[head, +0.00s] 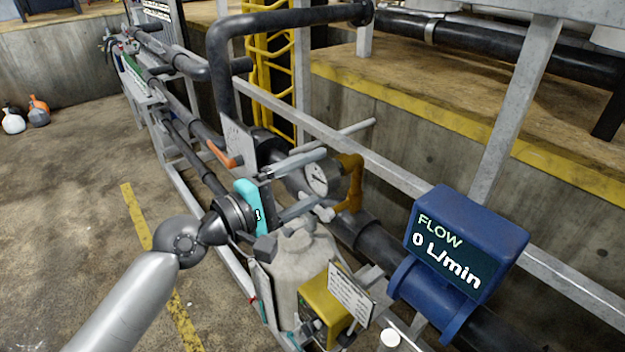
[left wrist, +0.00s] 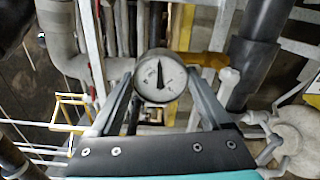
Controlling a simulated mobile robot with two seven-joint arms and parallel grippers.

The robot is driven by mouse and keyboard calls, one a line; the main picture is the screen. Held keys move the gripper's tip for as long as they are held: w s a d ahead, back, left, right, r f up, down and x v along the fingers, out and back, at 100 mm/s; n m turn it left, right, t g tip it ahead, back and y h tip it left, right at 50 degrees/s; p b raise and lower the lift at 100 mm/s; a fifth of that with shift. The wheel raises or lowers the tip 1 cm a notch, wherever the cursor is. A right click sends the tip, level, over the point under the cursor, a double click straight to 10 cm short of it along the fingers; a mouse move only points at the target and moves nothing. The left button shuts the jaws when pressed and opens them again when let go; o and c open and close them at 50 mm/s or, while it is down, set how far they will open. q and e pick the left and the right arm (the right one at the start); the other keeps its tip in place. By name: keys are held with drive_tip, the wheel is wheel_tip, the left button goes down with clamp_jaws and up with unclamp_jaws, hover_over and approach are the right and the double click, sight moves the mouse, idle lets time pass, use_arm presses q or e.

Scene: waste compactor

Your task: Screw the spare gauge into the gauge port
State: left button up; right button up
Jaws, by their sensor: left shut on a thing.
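My left gripper (head: 312,180), with teal and dark parts, is shut on a round gauge with a white dial, a dark needle and a grey rim. The gauge (head: 318,179) faces back toward my wrist. In the left wrist view the gauge (left wrist: 160,78) sits between the two grey fingertips (left wrist: 160,90), its needle pointing nearly straight up. In the head view it is in front of a yellow-brown pipe fitting (head: 351,182), above a grey tank. I cannot make out the gauge port or whether the gauge touches it. My right gripper is not in view.
The pale grey tank (head: 305,265) with a yellow box (head: 327,308) stands close below the gripper. A blue flow meter (head: 465,240) reading 0 L/min is to the right. Dark pipes and grey rails run close around. Open floor (head: 70,220) lies at left.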

use_arm(q)
drive_tip(key=shift+f+m+b, duration=0.1)
drive_tip(key=shift+m+b, duration=0.75)
drive_tip(key=shift+m, duration=0.25)
drive_tip(key=m+b, duration=0.1)
drive_tip(key=m, duration=0.1)
drive_tip(key=shift+m, duration=0.4)
drive_tip(key=o, duration=1.4)
